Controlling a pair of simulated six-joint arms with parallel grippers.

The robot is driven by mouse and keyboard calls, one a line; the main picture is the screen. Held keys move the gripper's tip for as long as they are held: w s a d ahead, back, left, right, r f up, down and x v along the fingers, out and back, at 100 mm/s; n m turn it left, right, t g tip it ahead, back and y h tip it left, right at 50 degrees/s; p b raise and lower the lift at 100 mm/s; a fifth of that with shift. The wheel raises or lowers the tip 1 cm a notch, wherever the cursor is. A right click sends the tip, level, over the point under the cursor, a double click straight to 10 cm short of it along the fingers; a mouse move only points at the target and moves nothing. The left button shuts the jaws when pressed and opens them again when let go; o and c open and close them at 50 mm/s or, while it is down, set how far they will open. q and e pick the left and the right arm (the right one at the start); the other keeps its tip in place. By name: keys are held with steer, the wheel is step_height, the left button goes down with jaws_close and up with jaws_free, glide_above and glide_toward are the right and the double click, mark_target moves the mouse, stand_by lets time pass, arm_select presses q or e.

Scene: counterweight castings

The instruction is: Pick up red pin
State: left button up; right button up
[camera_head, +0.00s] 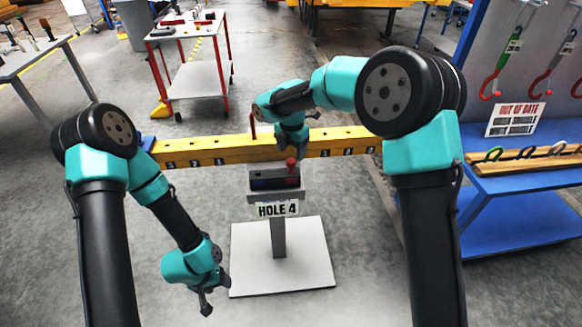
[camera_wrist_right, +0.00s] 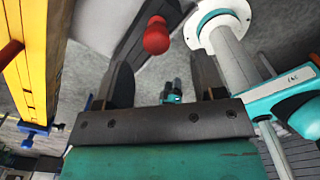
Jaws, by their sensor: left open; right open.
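A red pin (camera_head: 291,165) with a round knob stands upright at the right end of a dark block on the stand labelled HOLE 4. Its red knob (camera_wrist_right: 156,36) shows in the right wrist view, in the gap between my right fingers. My right gripper (camera_head: 292,150) points down just above and around the knob, open and holding nothing. I cannot tell whether a finger touches the pin. My left gripper (camera_head: 207,301) hangs low, open and empty, left of the stand. Another red pin (camera_head: 253,126) stands upright at the yellow beam.
The yellow beam (camera_head: 215,149) with numbered holes runs across behind the stand (camera_head: 278,236), and also shows in the right wrist view (camera_wrist_right: 40,60). A blue bench (camera_head: 520,178) with a hook board is at right. A red-legged cart (camera_head: 195,80) stands behind. Floor around the stand is clear.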

mark_target(291, 167)
steer(key=shift+f, duration=1.35)
steer(key=shift+w+a+f, duration=0.1)
steer(key=shift+f, duration=1.2)
steer(key=shift+w+f, duration=0.1)
steer(key=shift+f, duration=1.2)
steer(key=shift+c, duration=0.2)
steer(key=c, duration=1.1)
steer(key=shift+r, duration=0.1)
step_height(291, 167, up, 10)
steer(key=shift+f, duration=0.1)
